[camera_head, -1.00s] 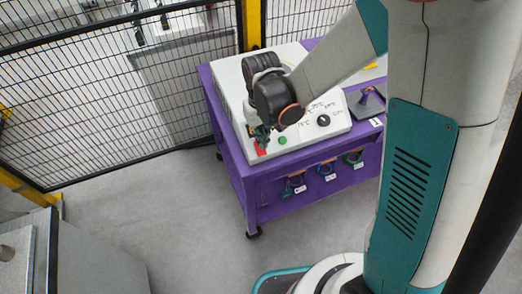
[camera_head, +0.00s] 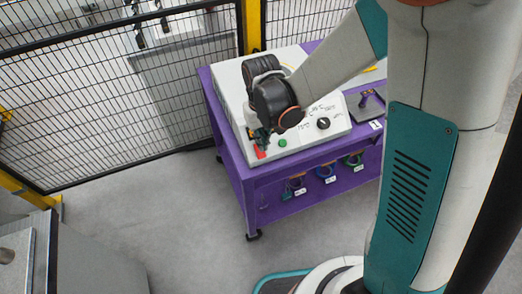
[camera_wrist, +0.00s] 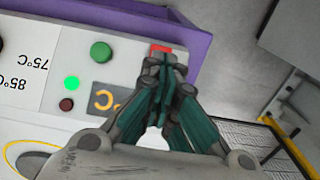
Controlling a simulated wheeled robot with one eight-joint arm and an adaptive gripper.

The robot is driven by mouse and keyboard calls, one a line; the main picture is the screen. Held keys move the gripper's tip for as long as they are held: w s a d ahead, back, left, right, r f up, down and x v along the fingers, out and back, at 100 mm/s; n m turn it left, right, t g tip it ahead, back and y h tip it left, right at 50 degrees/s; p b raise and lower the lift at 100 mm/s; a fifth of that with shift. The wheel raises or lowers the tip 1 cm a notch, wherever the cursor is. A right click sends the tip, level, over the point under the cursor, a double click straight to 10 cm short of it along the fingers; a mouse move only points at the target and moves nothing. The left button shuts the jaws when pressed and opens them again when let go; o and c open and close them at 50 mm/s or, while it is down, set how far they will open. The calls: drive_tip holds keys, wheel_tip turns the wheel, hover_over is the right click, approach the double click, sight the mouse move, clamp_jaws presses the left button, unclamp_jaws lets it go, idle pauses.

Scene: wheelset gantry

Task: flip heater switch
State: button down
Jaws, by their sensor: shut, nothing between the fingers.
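The heater (camera_head: 298,148) is a white box with a sloped panel on a purple cart. Its red switch (camera_head: 260,154) is at the panel's front left corner, and it also shows in the wrist view (camera_wrist: 160,47), partly hidden by my fingertips. My gripper (camera_wrist: 168,58) is shut and empty, with its teal fingers right at the red switch. I cannot tell if they touch it. In the head view my gripper (camera_head: 260,141) is mostly hidden behind my wrist. A small green lamp (camera_wrist: 72,83) looks lit; a dark red lamp (camera_wrist: 66,104) beside it looks unlit.
A green button (camera_wrist: 100,51) and a black knob (camera_head: 323,123) are on the panel. The purple cart (camera_head: 290,203) has coloured cable loops hanging on its front. A dark stand (camera_head: 367,108) is to the heater's right. A black mesh fence (camera_head: 120,100) is behind and left.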

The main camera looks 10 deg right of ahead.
sight(261, 153)
drive_tip(key=shift+f+b, duration=1.2)
drive_tip(key=shift+f, duration=0.15)
idle(1.1)
wheel_tip(261, 153, up, 7)
drive_tip(key=p, duration=0.4)
drive_tip(key=shift+p, duration=0.4)
idle(0.5)
